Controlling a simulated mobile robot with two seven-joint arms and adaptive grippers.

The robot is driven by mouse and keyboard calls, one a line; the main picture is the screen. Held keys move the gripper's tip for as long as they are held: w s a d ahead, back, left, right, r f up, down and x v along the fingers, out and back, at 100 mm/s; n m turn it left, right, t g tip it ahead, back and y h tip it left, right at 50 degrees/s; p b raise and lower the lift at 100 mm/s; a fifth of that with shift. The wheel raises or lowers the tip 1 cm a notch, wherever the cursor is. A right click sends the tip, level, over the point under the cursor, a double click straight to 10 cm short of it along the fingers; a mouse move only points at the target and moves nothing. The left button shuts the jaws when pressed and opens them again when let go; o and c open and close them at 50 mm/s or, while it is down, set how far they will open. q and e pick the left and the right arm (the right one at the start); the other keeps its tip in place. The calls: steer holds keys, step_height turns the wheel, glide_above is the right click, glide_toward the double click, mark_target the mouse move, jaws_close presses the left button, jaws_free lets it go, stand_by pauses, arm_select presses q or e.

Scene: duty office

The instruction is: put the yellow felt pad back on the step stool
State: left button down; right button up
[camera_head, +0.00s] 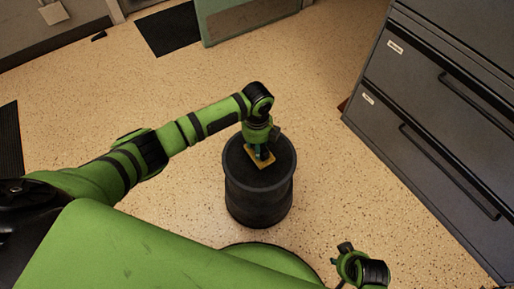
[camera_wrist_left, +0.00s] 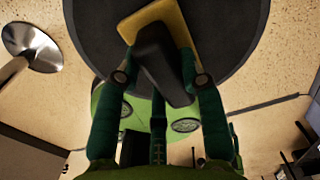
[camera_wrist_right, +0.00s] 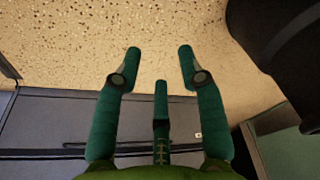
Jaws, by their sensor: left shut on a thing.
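The step stool (camera_head: 258,205) is a round black drum standing on the floor in the middle of the head view. The yellow felt pad (camera_head: 265,165) is over its dark top, within the rim. In the left wrist view the pad (camera_wrist_left: 172,22) has a black block-shaped grip (camera_wrist_left: 160,62) on it. My left gripper (camera_head: 262,151) points down over the stool, its fingers (camera_wrist_left: 158,68) shut on both sides of this grip. I cannot tell whether the pad touches the top. My right gripper (camera_wrist_right: 160,62) is open and empty, away from the stool.
A grey drawer cabinet (camera_head: 430,115) stands to the right of the stool. A dark mat (camera_head: 168,30) and a green-grey panel (camera_head: 245,18) are at the back. Speckled floor lies clear around the stool. A round metal base (camera_wrist_left: 30,45) shows in the left wrist view.

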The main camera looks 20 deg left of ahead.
arm_select(q)
steer(key=shift+f, duration=0.75)
arm_select(e)
steer(key=shift+w+r, duration=0.15)
steer(key=shift+r, duration=0.45)
arm_select(q)
steer(key=shift+f, duration=0.15)
steer(key=c, duration=0.8)
jaws_free()
steer(key=shift+o, duration=0.2)
arm_select(e)
steer(key=shift+r, duration=0.1)
arm_select(q)
steer(key=shift+r, duration=0.25)
step_height(320, 180, up, 11)
steer(key=p, duration=0.3)
steer(key=shift+r, duration=0.45)
arm_select(e)
step_height(320, 180, down, 6)
steer(key=s, duration=0.2)
steer(key=shift+d+f, duration=0.2)
steer(key=shift+f, duration=0.05)
